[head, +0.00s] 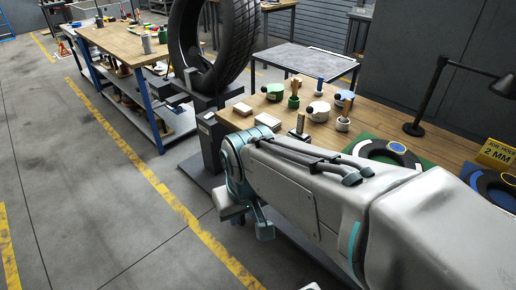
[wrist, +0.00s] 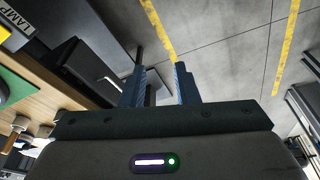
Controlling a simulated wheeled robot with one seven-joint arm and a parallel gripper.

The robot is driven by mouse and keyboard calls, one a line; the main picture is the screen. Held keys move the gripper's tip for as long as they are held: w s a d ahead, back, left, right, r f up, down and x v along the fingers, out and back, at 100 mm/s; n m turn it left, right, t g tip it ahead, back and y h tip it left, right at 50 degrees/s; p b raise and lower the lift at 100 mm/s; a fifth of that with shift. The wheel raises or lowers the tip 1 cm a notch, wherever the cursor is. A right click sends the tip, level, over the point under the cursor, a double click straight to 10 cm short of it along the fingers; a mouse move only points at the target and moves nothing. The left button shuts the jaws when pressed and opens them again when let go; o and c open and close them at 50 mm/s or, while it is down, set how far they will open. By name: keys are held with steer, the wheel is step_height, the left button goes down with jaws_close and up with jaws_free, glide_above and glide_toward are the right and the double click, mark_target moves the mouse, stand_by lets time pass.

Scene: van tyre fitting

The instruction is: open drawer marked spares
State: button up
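No drawer marked spares can be read in either view. In the wrist view, a dark cabinet-like block (wrist: 82,68) stands beside the wooden bench, left of my fingers; I cannot tell whether it is a drawer.
The wooden workbench (head: 262,107) carries small pots, boxes and a dark lamp (head: 428,100). A yellow sign (head: 496,154) stands at right. A large tyre (head: 213,40) stands upright on a grey stand. A label reading LAMP (wrist: 16,22) shows. Floor (head: 75,200) at left is clear.

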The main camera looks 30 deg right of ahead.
steer(key=w+d+f+g+h+b, duration=0.1)
steer(key=w+d+f+h+b, duration=0.2)
steer(key=w+f, duration=0.35)
steer(key=w+d+f+n+g+h+b, duration=0.1)
steer(key=w+d+f+h, duration=0.2)
steer(key=w+f+h, duration=0.3)
steer(key=w+d+f+g+h+b, duration=0.1)
steer(key=w+d+f+h+b, duration=0.25)
steer(key=w+f, duration=0.35)
steer(key=w+a+f+n+t+h, duration=0.25)
steer(key=w+f+t, duration=0.35)
steer(key=w, duration=0.4)
steer(key=shift+n+g, duration=0.25)
steer(key=shift+g, duration=0.05)
steer(key=x, duration=0.4)
steer(key=f+x, duration=0.1)
steer(key=x, duration=0.9)
steer(key=shift+s+f, duration=0.15)
steer(key=shift+c, duration=0.3)
jaws_close()
